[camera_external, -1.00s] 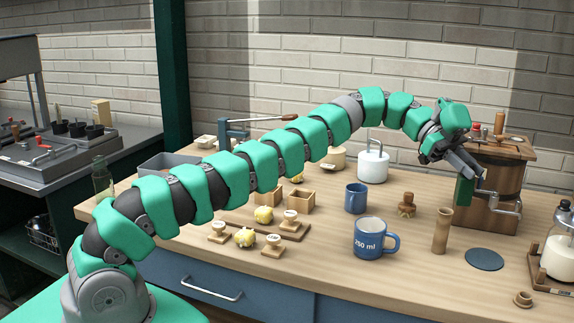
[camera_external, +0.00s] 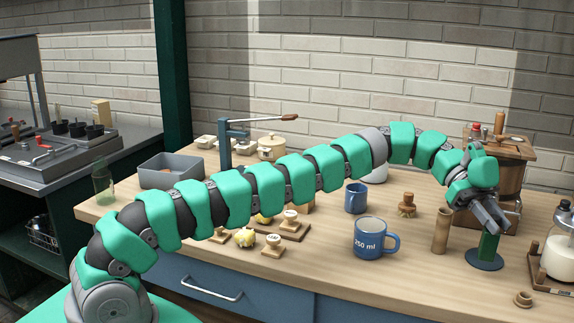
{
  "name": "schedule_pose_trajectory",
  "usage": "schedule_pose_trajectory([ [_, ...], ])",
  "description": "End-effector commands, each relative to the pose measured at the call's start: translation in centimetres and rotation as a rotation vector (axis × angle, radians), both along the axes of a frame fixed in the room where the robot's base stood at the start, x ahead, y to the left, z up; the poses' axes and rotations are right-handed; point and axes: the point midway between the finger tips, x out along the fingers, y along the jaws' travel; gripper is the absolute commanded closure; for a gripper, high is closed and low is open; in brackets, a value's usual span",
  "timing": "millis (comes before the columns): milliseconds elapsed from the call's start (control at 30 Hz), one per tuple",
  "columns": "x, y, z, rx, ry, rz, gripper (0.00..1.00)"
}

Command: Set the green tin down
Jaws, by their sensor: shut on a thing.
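The green tin (camera_external: 488,247) is a dark green upright block in my gripper (camera_external: 490,222). My gripper is shut on its upper part, and the fingers hide the top. The tin's lower end is over the round dark blue mat (camera_external: 483,265) near the right side of the counter. It looks very close to the mat or touching it; I cannot tell which.
A wooden cylinder (camera_external: 441,231) stands just left of the tin. A blue 750 ml mug (camera_external: 370,238) is further left. A glass jar (camera_external: 557,250) on a wooden tray is at the right. The wooden churn (camera_external: 508,180) stands behind. The counter in front is mostly clear.

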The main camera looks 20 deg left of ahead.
Motion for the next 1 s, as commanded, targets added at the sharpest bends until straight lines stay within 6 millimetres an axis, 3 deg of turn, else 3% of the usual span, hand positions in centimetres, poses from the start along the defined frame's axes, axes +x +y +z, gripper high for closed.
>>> schedule_pose_trajectory([
  [400, 0.1, 0.0, -3.7, -0.001, -0.001, 0.002, 1.0],
  [1000, 0.0, 0.0, -4.9, 0.0, 0.0, 0.001, 1.0],
])
